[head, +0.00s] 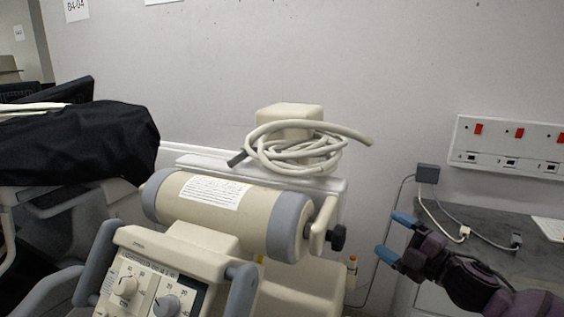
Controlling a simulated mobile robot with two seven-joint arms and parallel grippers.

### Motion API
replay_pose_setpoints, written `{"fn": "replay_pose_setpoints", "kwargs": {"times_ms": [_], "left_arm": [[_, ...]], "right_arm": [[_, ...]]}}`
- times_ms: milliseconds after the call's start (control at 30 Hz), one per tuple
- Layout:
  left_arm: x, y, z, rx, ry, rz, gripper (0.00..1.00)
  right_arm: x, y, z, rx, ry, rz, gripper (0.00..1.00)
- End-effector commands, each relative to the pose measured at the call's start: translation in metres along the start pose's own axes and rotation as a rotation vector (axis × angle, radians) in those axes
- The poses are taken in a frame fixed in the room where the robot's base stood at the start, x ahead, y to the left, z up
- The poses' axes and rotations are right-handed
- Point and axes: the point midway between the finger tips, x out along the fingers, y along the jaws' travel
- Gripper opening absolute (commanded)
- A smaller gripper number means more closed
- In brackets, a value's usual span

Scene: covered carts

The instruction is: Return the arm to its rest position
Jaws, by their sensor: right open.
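My right gripper (390,236) is at the lower right of the head view, with blue fingertips and a dark purple arm coming in from the right. Its fingers are apart, with nothing seen between them. It is to the right of the cream machine's cylinder and in front of the counter's left end. My left gripper is not in view.
A cream machine (245,210) with a grey-banded cylinder, dials and a coiled cable (290,150) fills the middle. A black-covered cart (80,145) stands left. At right are a grey counter (500,225), a plugged-in adapter (427,174), cords and a wall socket panel (510,145).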

Motion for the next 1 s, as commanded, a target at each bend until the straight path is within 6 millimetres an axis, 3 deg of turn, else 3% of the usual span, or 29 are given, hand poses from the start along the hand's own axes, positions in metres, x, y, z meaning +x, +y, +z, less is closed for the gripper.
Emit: {"fn": "replay_pose_setpoints", "kwargs": {"times_ms": [167, 467, 700, 1000], "left_arm": [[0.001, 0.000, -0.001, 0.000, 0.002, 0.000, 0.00], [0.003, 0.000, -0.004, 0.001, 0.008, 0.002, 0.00], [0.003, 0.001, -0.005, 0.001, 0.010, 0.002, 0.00], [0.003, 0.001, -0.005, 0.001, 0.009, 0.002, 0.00]], "right_arm": [[-0.025, -0.055, 0.008, 0.303, -0.196, 0.027, 0.81], [-0.103, -0.166, 0.006, 0.785, -0.540, 0.044, 0.81], [-0.182, -0.244, -0.020, 1.072, -0.776, 0.070, 0.81], [-0.270, -0.310, -0.064, 1.259, -0.999, 0.108, 0.81]]}}
